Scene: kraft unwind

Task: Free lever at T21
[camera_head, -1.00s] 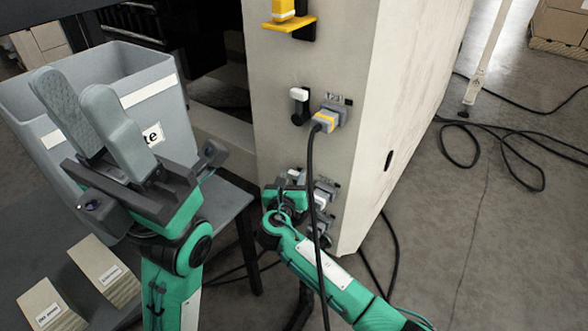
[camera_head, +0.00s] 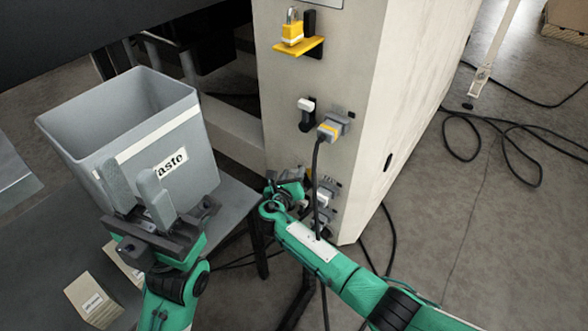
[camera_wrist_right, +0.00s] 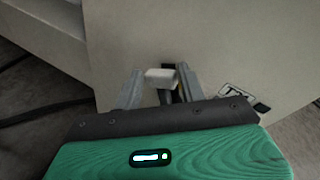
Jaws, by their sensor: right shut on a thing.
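My right gripper (camera_head: 287,178) is at the lower part of the pale cabinet's front face, beside the lower plugs. In the right wrist view its two fingers (camera_wrist_right: 159,88) stand on either side of a lever (camera_wrist_right: 161,76) with a white end and dark stem, and are shut on it. A label (camera_wrist_right: 236,93) beginning with T is on the cabinet to its right; its full text is not clear. In the head view the gripper hides this lever. My left gripper (camera_head: 138,188) is open and empty in front of the grey bin.
Another white-ended lever (camera_head: 306,104) sits higher on the cabinet (camera_head: 285,80), beside a yellow-banded plug (camera_head: 333,127) whose black cable hangs past my right arm. Above is a yellow padlock (camera_head: 292,34) on a yellow shelf. A grey bin (camera_head: 110,120) stands left. Cables lie on the floor.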

